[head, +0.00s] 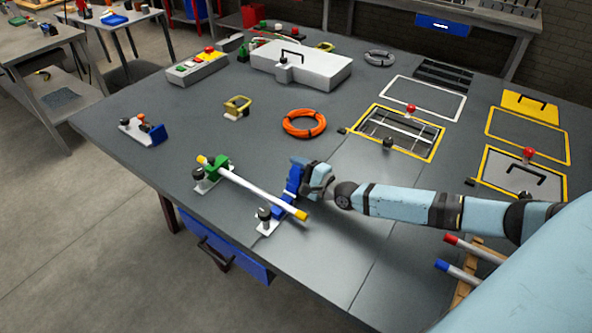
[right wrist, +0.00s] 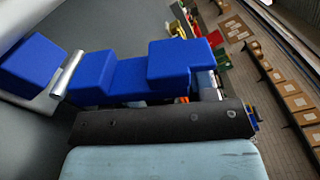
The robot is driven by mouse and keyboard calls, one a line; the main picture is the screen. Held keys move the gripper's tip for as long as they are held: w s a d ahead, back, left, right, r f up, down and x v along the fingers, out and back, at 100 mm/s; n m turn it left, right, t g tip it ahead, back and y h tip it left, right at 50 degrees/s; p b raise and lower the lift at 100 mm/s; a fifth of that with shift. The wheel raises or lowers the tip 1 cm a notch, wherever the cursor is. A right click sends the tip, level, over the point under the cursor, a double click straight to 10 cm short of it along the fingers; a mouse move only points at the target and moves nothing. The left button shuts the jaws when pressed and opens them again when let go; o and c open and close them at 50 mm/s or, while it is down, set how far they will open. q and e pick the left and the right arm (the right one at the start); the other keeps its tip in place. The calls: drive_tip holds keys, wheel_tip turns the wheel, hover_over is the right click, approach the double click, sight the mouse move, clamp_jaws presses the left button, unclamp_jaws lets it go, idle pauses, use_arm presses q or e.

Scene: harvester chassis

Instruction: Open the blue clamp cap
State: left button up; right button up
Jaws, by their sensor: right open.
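The blue clamp's cap (head: 294,177) stands raised on the far side of the white rod (head: 252,187); it looks swung open, away from the blue lower block (head: 282,207). In the right wrist view the blue cap (right wrist: 182,65) fills the middle, with a short stretch of rod (right wrist: 68,75) beside it. My right gripper (head: 308,177) is open, right at the raised cap, on its right side. Its fingers are mostly hidden behind the blue part, so I cannot tell whether they touch it. My left gripper is not in view.
A green clamp (head: 216,167) sits over the rod's other end. A black knob (head: 264,212) stands on the blue clamp's white base near the table edge. An orange ring (head: 303,123) lies behind. Framed panels with red knobs are at the right.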

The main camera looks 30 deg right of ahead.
clamp_jaws()
drive_tip(key=n+p, duration=0.1)
drive_tip(key=r+n+p, duration=0.1)
drive_tip(key=a+r+n, duration=0.1)
drive_tip(key=shift+s+p, duration=0.25)
drive_tip(key=shift+p, duration=0.15)
drive_tip(key=shift+s+a+n+p, duration=0.1)
drive_tip(key=shift+a+n+p, duration=0.25)
drive_tip(key=shift+n, duration=0.55)
unclamp_jaws()
drive_tip(key=shift+s+d, duration=0.1)
